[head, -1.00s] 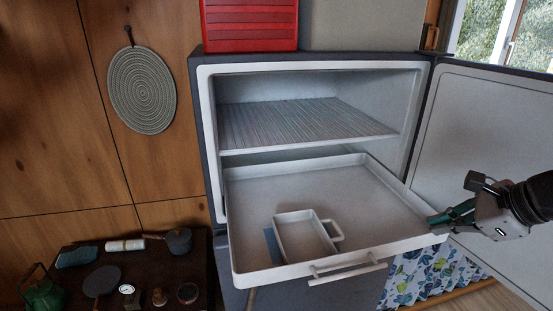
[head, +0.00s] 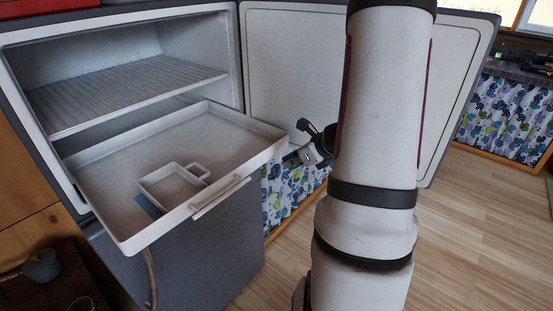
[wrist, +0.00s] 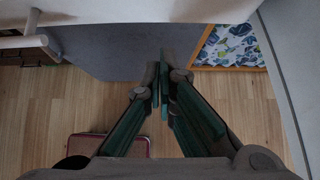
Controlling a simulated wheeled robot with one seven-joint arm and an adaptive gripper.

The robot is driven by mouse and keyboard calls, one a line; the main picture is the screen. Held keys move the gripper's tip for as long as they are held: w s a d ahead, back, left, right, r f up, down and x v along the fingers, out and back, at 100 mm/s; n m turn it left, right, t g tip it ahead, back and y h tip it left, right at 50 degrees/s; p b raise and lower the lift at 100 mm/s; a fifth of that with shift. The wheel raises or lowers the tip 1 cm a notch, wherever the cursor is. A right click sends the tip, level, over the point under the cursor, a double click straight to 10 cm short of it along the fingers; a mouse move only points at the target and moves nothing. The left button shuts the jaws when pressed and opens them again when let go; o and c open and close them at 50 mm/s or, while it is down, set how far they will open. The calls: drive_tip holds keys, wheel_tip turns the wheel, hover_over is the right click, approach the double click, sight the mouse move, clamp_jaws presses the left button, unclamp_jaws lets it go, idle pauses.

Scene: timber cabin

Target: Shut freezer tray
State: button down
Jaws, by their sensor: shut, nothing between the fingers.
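The white freezer tray (head: 255,127) is pulled out of the freezer, under the wire-look shelf. Its front bar handle (head: 220,197) faces the room; it also shows at the upper left in the wrist view (wrist: 22,42). My gripper (head: 287,159) is shut and empty, close by the tray's right front corner. In the wrist view my fingers (wrist: 160,82) are together, with the tray's pale edge (wrist: 150,11) above them. I cannot tell if they touch it.
The freezer door (head: 290,60) stands wide open behind my arm. The shelf (head: 125,92) is above the tray. A leaf-patterned curtain (head: 283,192) hangs below the door. Wooden floor (head: 475,230) is clear to the right. A reddish case (wrist: 110,146) lies on the floor.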

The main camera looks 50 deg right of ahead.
drive_tip(key=w, duration=0.3)
drive_tip(key=w+p, duration=0.1)
drive_tip(key=shift+w+f, duration=0.25)
drive_tip(key=shift+w, duration=0.05)
